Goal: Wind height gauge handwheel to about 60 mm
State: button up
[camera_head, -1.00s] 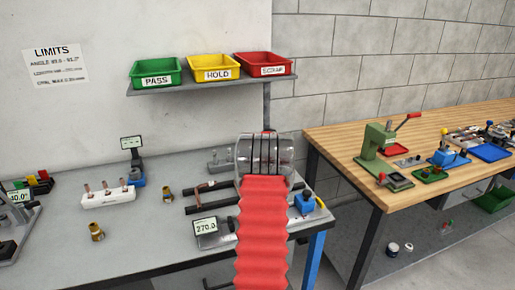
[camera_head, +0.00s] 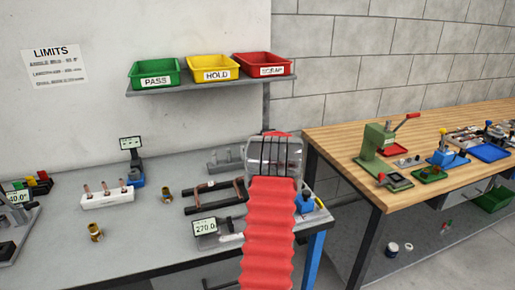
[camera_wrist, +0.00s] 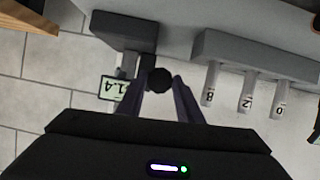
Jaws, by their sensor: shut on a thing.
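In the wrist view, a dark round knob (camera_wrist: 160,80), apparently the height gauge handwheel, sits between the fingertips of my gripper (camera_wrist: 159,84). The gripper is shut on it. The gauge's dark block (camera_wrist: 124,30) is just above, against the grey surface. Its small display (camera_wrist: 113,88) appears upside down beside the left finger; I make out only "1.4", and part may be hidden. In the head view my red-sleeved arm covers the gripper and the gauge.
A grey block with several labelled pins (camera_wrist: 245,88) stands close right of my gripper. In the head view, a bent copper tube (camera_head: 212,185) on dark bars and a display reading 270.0 (camera_head: 205,226) lie left of my arm. A shelf with bins (camera_head: 212,87) hangs behind.

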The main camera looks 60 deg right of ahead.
jog(key=m+t, duration=0.1)
jog(key=m, duration=0.1)
jog(key=m+t+y, duration=0.1)
jog(key=shift+s+d+m+y, duration=0.2)
jog(key=shift+m+y, duration=0.1)
jog(key=shift+m, duration=0.1)
jog(key=m+t, duration=0.1)
jog(key=m+t+y, duration=0.1)
jog(key=m, duration=0.1)
jog(key=shift+s+d+f+m, duration=0.1)
jog(key=shift+f+m, duration=0.05)
jog(key=shift+m, duration=0.15)
dwell(0.6)
jog(key=o, duration=1)
jog(key=v, duration=1.3)
jog(key=shift+s, duration=0.45)
jog(key=shift+c, duration=0.4)
